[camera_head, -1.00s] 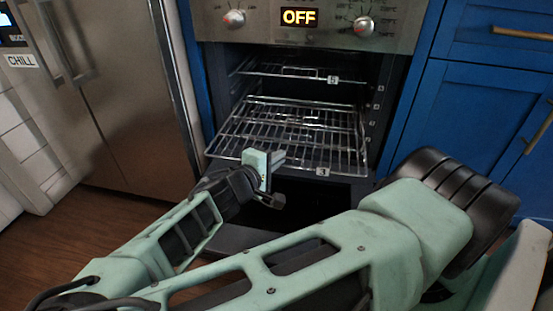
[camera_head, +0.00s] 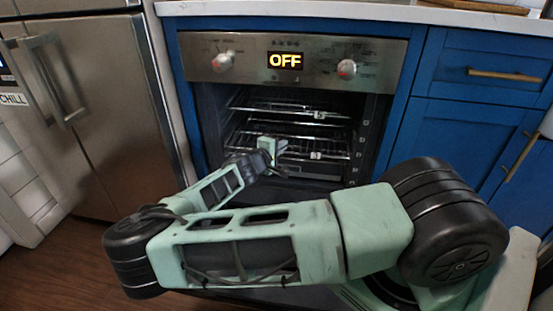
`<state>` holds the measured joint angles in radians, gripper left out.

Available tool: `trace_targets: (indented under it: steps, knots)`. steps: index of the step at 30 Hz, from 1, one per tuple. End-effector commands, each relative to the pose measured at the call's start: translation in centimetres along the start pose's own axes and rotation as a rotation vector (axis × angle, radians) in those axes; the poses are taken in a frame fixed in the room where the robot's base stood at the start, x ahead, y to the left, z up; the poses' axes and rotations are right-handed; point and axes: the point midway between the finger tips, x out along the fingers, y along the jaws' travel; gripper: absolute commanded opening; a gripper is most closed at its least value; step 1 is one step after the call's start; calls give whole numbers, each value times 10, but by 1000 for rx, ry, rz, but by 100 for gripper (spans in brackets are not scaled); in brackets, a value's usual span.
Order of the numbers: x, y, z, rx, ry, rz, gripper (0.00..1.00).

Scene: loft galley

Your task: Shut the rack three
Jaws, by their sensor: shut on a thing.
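Rack three (camera_head: 337,155), a wire rack with a small "3" tag at its front edge, is in the lower part of the open oven (camera_head: 250,45). Its front edge now lies close to the oven opening. My gripper (camera_head: 273,149) is at that front edge, left of the tag, and shut on it. The fingertips are small here, and the exact contact is hard to make out. My arm hides the left front of the rack and most of the lowered oven door.
An upper rack (camera_head: 285,107) with its own tag sits inside the oven above rack three. A steel fridge (camera_head: 85,100) stands at left, blue cabinets (camera_head: 470,130) at right. A pale countertop (camera_head: 350,12) runs above the oven.

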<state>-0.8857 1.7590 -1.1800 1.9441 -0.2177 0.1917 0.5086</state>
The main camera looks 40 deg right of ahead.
Motion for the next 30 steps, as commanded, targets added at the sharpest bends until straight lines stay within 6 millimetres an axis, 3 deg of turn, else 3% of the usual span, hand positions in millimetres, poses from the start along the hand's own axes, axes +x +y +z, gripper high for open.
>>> trace_targets:
  steps: [3,10,24,25,30]
  knots:
    - [23,4,-11,1,4,-2,0]
    - [46,9,-22,1,6,-2,0]
    - [51,11,-25,1,9,-1,0]
    - [51,11,-25,1,9,-1,14]
    - [51,11,-24,1,6,-1,14]
